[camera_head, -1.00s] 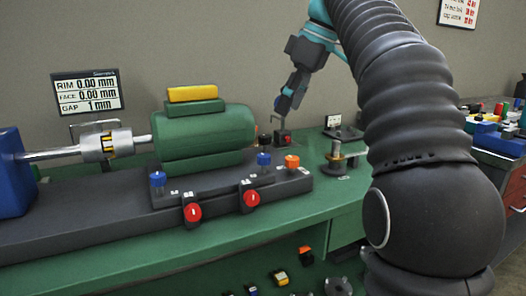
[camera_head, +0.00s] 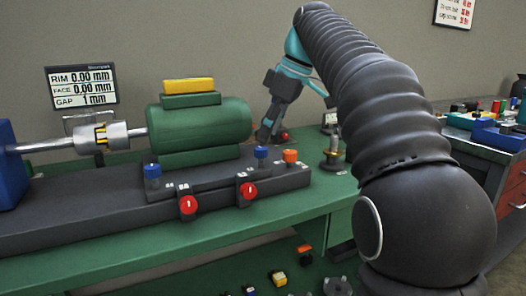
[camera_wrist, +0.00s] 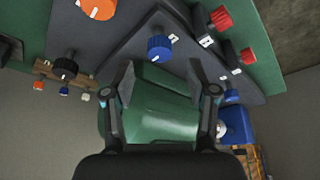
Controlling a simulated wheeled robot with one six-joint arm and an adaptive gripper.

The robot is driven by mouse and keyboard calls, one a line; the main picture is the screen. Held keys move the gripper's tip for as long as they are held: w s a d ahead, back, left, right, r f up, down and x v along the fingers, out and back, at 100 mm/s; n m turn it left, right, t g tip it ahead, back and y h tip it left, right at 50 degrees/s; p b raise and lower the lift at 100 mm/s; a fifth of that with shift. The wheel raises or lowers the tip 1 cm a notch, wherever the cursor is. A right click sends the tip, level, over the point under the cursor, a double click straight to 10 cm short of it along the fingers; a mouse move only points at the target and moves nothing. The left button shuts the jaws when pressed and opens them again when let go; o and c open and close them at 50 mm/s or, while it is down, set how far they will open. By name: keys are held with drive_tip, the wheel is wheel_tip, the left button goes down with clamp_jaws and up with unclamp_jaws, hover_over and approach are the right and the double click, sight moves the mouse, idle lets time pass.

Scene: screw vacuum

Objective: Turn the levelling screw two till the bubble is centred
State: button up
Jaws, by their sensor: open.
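No bubble can be made out, and I cannot tell which knob is levelling screw two. A blue knob (camera_head: 261,152) stands near an orange knob (camera_head: 290,156) at the right end of the dark base (camera_head: 90,212). In the wrist view, a blue knob (camera_wrist: 159,47) sits ahead of my fingers and the orange knob (camera_wrist: 98,8) is at the top left edge. Two red knobs (camera_wrist: 221,17) (camera_wrist: 247,55) are at upper right. My gripper (camera_wrist: 160,78) is open and empty, with the green motor (camera_wrist: 160,108) visible between its fingers. In the head view my gripper (camera_head: 265,134) is beside the motor's right end.
A blue knob (camera_head: 152,170) is at the base's left part. A display (camera_head: 82,87) reads RIM 0.00, FACE 0.00, GAP 1 mm. A stand with a brass part (camera_head: 334,152) is right of the base. The green bench (camera_head: 300,212) has bare surface in front.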

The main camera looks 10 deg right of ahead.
sight(261, 148)
drive_tip(key=shift+b+x, duration=0.4)
drive_tip(key=shift+x, duration=1.65)
clamp_jaws()
